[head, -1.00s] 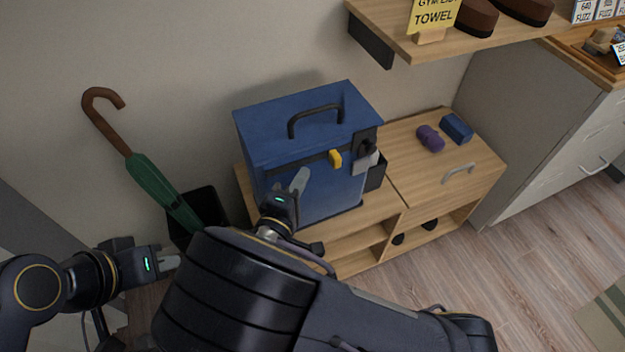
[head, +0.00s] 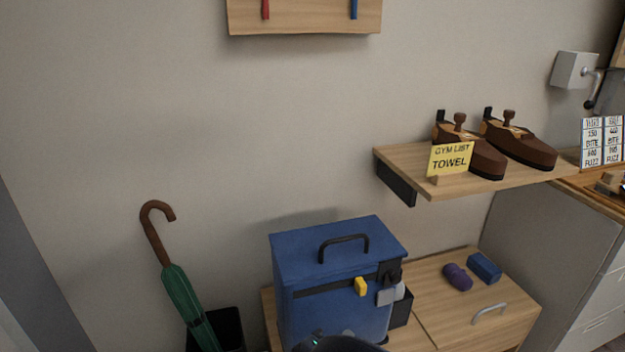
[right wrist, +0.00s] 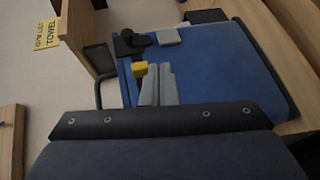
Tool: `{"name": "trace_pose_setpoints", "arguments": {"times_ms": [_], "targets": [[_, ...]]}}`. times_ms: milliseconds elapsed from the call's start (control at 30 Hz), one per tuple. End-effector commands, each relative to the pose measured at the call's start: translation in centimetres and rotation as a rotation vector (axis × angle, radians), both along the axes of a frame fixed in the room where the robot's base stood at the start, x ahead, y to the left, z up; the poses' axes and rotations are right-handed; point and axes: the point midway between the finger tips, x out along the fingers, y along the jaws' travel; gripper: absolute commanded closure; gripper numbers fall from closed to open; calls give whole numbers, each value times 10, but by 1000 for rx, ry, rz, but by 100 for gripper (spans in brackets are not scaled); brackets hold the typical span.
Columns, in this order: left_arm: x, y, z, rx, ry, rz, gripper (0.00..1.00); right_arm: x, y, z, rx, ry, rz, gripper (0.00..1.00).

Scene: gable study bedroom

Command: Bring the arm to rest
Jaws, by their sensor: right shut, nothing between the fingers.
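My right gripper (head: 347,333) shows at the bottom edge of the head view, in front of a blue box with a black top handle (head: 335,290). Its grey fingers (right wrist: 159,86) are together and empty in the right wrist view, where the blue box (right wrist: 225,75) lies beyond them. A yellow latch (head: 360,286) on the box front shows near the fingertips in the right wrist view (right wrist: 140,69). I cannot tell the exact gap to the box. Most of my right arm is below the head view. My left gripper is out of view.
A wall shelf (head: 405,160) holds brown shoes (head: 518,143) and a yellow sign (head: 450,159). A green umbrella (head: 182,300) leans in a black bin (head: 229,328) at left.

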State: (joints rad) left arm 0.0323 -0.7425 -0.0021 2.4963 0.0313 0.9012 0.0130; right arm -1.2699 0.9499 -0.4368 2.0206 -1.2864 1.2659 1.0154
Motion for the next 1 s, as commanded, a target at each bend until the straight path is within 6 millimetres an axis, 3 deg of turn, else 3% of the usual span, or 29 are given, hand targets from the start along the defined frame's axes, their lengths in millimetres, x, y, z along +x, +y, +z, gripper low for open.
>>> {"name": "trace_pose_setpoints", "arguments": {"times_ms": [33, 100, 200, 333, 600, 800, 1000], "targets": [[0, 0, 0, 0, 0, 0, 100, -5, -30, -2, 86, 82, -99, 100], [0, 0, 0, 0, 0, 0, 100, -20, -65, -8, 211, 207, -221, 100], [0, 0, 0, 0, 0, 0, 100, -47, -102, -14, 406, 364, -361, 100], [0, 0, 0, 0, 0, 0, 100, -85, -132, -15, 688, 509, -489, 100], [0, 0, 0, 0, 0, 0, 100, -147, -152, 9, 1282, 548, -562, 100], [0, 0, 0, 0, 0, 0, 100, -167, -152, 30, 1540, 429, -516, 100], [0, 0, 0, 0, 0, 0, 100, -177, -152, 47, 1683, 284, -459, 100]]}}
